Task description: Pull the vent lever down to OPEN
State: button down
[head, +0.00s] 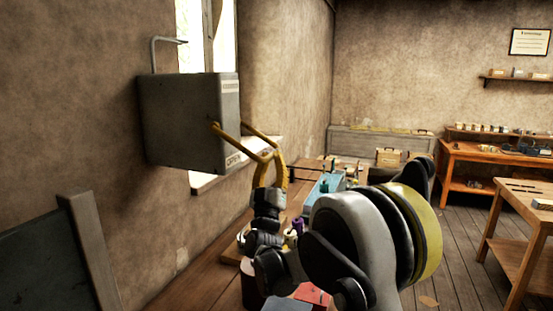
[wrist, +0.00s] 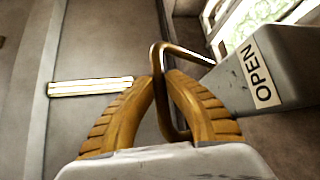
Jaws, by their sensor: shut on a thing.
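The vent lever (head: 238,140) is a bent yellow metal rod sticking out from the right side of a grey wall box (head: 185,125). In the wrist view the lever (wrist: 188,54) is a brass-coloured loop. My gripper (head: 271,162) has yellow ribbed fingers and is at the lever's outer end, beside the box's lower right. In the wrist view my gripper (wrist: 161,78) is shut on the lever, with the rod running between the fingers.
A dark grey panel (head: 40,255) stands at lower left. A wooden bench with loose items runs below my arm. Wooden tables (head: 490,150) stand to the right, with open floor between.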

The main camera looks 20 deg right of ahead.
jog(key=shift+w+a+f+b, duration=0.35)
jog(key=shift+a+f+b, duration=0.1)
jog(key=shift+f, duration=0.25)
jog(key=c, duration=1.7)
grip_release()
jog(key=o, duration=0.3)
jog(key=shift+w+a, duration=0.1)
jog(key=shift+a, duration=0.05)
jog(key=v, duration=1.2)
